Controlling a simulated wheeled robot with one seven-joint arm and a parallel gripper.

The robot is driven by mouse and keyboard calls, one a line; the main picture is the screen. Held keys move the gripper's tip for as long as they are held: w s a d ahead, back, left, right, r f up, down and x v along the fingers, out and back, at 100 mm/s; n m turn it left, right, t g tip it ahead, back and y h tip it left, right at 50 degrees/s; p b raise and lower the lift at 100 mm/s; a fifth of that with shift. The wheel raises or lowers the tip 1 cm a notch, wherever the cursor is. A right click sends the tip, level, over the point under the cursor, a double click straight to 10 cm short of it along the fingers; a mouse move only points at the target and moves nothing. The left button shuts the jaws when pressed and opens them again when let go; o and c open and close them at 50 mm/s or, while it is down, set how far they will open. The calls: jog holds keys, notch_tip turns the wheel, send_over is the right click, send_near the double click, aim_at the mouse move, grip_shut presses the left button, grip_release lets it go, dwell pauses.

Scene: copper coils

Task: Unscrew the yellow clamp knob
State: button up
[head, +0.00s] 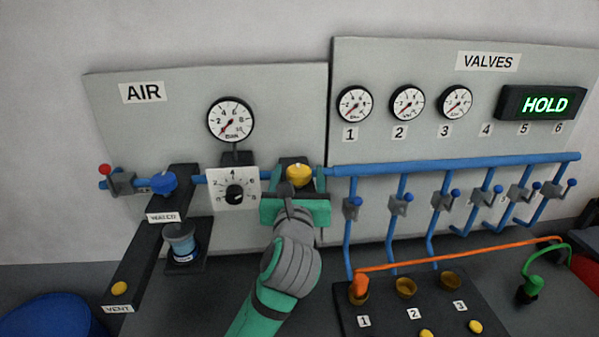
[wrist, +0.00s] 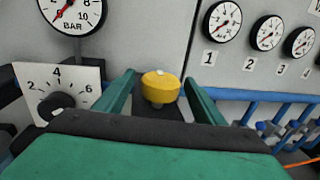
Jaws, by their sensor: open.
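The yellow clamp knob (head: 300,175) sits on a black block on the blue air pipe, to the right of the dial plate. In the wrist view the yellow knob (wrist: 160,87) stands between my two green fingers, near the middle. My gripper (head: 298,190) is open, just in front of the knob in the head view. The wrist view shows my gripper (wrist: 160,85) with a gap on each side of the knob; I see no contact. The lower part of the knob's mount is hidden behind my gripper's body.
The dial plate (head: 233,188) is close on the left, with a pressure gauge (head: 231,120) above it. The blue pipe (head: 460,166) with several valve levers runs to the right. A black socket block (head: 385,318) and an orange hose (head: 460,254) lie at lower right.

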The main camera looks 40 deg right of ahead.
jog(key=shift+w, duration=0.1)
jog(key=c, duration=1.1)
jog(key=shift+o, duration=0.2)
